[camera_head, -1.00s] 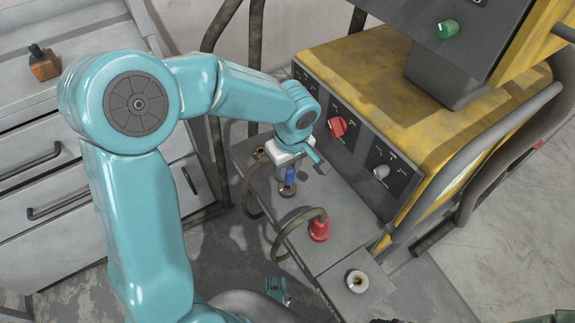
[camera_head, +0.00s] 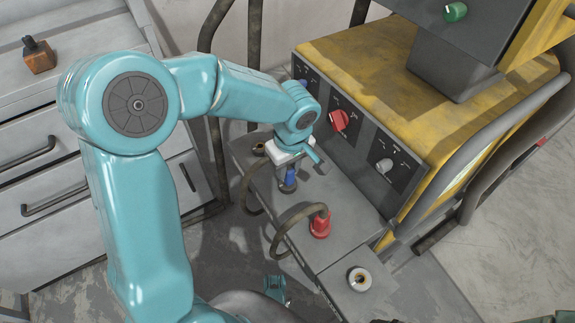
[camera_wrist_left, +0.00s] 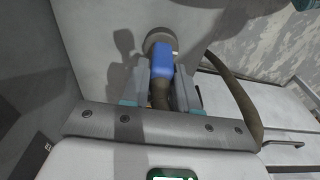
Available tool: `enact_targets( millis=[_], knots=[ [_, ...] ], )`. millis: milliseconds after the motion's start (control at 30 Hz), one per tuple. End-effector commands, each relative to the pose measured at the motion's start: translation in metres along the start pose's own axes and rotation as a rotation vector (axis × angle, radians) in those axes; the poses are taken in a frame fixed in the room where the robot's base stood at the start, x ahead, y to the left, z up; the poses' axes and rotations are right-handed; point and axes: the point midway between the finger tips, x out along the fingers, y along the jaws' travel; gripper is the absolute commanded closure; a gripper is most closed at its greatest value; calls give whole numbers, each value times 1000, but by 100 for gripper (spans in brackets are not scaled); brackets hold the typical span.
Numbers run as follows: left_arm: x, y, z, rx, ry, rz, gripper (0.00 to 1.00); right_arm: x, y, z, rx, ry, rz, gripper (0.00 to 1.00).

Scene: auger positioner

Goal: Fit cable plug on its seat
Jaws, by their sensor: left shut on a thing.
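The blue cable plug (camera_head: 290,177) is in my left gripper (camera_head: 291,169), which is shut on it. The plug points down at a round seat (camera_head: 287,189) on the grey shelf of the machine. In the left wrist view the blue plug (camera_wrist_left: 162,58) is between the fingers (camera_wrist_left: 160,85), its tip overlapping the round seat (camera_wrist_left: 160,41). I cannot tell whether it touches the seat or is just above it. The plug's dark cable (camera_wrist_left: 235,95) loops to the right in that view.
A red plug (camera_head: 320,225) with a looped cable stands on the same shelf. A seat with a pale ring (camera_head: 359,279) is nearer the front. The yellow machine's panel with red knob (camera_head: 339,120) rises close behind. Drawers (camera_head: 70,190) stand at the left.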

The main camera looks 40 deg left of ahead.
Motion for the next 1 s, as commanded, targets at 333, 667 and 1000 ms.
enact_targets(
  millis=[333, 667, 1000],
  knots=[
    [7, 0, 1, 0, 0, 1, 58, 7, 2, 0, 0, 0, 0, 28],
    [7, 0, 1, 0, 0, 0, 41, 7, 2, 0, 0, 1, 0, 28],
    [-43, 1, 0, -1, 2, 5, 41, -20, -3, -5, 16, 14, 2, 28]
  ],
)
